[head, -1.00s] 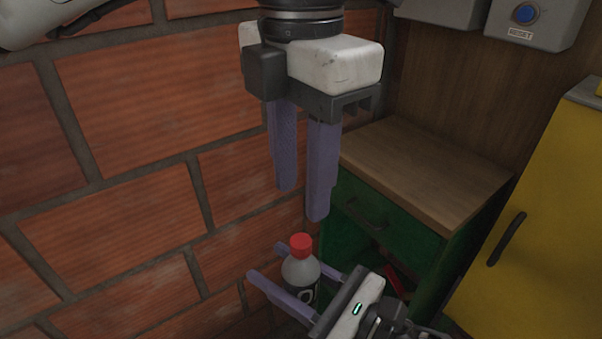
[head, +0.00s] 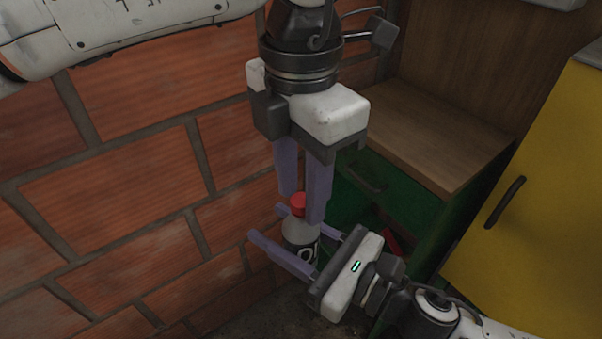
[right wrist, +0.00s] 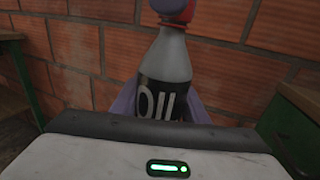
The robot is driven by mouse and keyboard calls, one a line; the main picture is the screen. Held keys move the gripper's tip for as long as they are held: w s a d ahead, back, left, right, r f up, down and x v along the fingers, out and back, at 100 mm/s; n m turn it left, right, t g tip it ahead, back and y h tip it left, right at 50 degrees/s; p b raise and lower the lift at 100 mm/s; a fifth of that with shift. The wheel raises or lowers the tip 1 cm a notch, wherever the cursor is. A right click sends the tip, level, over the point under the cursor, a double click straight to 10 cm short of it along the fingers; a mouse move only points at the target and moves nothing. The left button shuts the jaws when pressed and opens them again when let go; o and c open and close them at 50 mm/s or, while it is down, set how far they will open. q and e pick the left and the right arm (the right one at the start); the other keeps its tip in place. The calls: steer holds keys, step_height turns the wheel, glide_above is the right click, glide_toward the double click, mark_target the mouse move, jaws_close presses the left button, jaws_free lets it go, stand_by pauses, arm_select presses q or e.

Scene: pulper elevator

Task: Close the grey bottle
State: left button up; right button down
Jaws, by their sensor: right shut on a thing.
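The grey bottle (head: 297,229) is upright with a black label; the right wrist view shows it close up (right wrist: 170,58), with the label reading OIL. A red cap (head: 298,200) sits at its top; I cannot tell whether it is screwed down. My right gripper (head: 267,222) is shut on the bottle, its purple fingers on either side of the body. My left gripper (head: 303,208) points down from above. Its fingers are apart, with the cap between the tips. One purple finger hides part of the cap in the right wrist view; contact is unclear.
A brick wall (head: 110,210) stands close on the left and behind the bottle. A green cabinet with a wooden top (head: 425,135) stands behind and right of my grippers. A yellow cabinet (head: 535,200) is at the far right.

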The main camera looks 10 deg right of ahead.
arm_select(q)
jaws_close()
steer(key=shift+o, duration=0.8)
jaws_free()
step_height(320, 180, up, 12)
stand_by(0.4)
